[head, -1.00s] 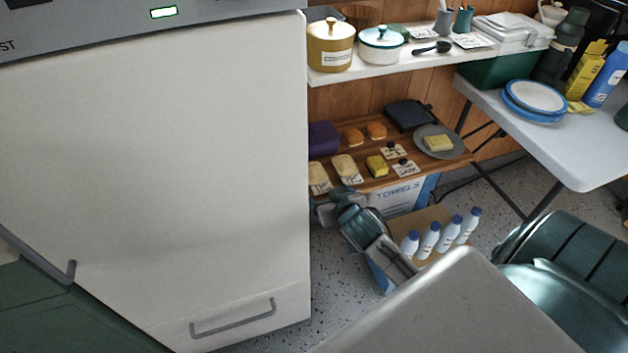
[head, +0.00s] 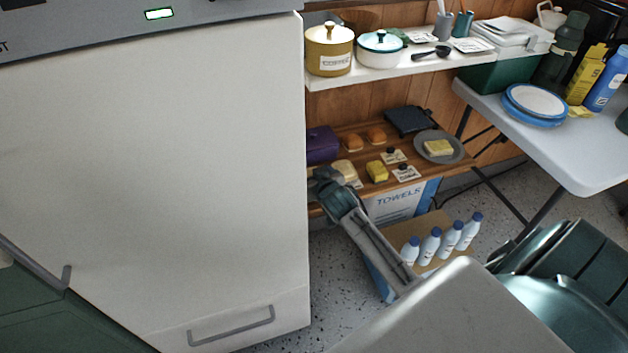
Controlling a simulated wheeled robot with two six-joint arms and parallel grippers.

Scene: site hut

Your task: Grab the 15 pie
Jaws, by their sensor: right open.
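On the low wooden shelf (head: 425,176) lie several foods with small cards whose print is too small to read, so I cannot tell which is the 15 pie. A pale cream item (head: 345,169) sits at the front left with a yellow item (head: 377,171) to its right. Two orange-brown items (head: 354,142) lie behind them. A pale yellow item (head: 438,148) rests on a grey plate (head: 420,152). My right gripper (head: 323,178) is open at the shelf's front left, just left of the cream item, hiding the shelf there. My left gripper is out of view.
A white appliance door (head: 160,180) stands close on the left. A white shelf (head: 400,68) with canisters runs above the food. Below are a TOWELS box (head: 400,203) and several white bottles (head: 431,246). A grey table (head: 570,150) stands right.

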